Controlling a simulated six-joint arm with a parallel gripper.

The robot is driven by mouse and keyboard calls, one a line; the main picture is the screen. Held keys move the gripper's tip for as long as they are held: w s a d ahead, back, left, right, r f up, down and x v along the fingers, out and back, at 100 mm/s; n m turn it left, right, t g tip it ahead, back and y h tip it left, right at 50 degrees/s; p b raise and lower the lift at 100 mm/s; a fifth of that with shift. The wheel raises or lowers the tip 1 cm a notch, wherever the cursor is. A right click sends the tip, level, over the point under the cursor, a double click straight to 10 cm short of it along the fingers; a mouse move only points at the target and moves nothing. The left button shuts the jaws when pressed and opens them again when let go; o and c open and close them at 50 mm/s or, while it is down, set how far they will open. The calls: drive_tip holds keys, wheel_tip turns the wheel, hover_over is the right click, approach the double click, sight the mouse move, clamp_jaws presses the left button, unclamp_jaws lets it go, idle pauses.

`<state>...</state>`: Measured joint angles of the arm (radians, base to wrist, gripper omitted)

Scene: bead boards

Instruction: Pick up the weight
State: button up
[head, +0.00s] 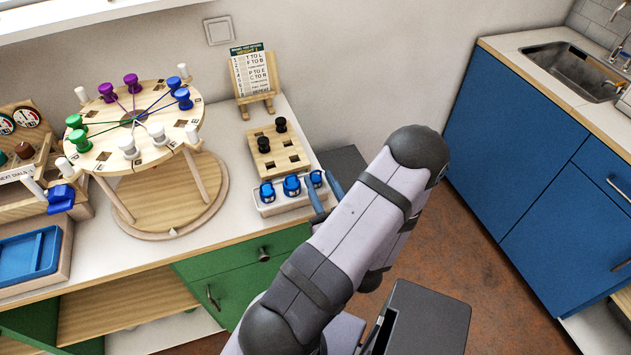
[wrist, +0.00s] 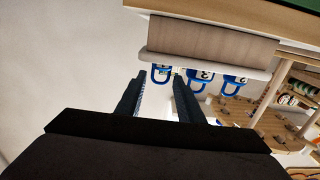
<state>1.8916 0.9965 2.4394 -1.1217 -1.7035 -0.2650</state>
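Three blue weights with loop handles and numbered faces stand in a row in a white-topped tray (head: 284,205): a left one (head: 267,192), a middle one (head: 291,186) and a right one (head: 316,179). My gripper (head: 319,184) is open at the right end of the row, its blue fingers on either side of the right weight. In the wrist view my fingertips (wrist: 160,78) are spread, and one blue weight (wrist: 162,70) shows between them. I cannot tell whether either finger touches it. The other two weights (wrist: 203,74) (wrist: 235,80) are beside it.
A wooden board (head: 278,151) with holes and two black pegs sits just behind the tray. A round wooden stand (head: 165,115) with coloured spools is to the left. A card easel (head: 253,80) stands behind. The counter's right end is close to the tray.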

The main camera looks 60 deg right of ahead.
drive_tip(key=shift+p+x, duration=0.55)
drive_tip(key=shift+x, duration=0.85)
drive_tip(key=shift+p+x, duration=0.65)
drive_tip(key=shift+x, duration=1.75)
clamp_jaws()
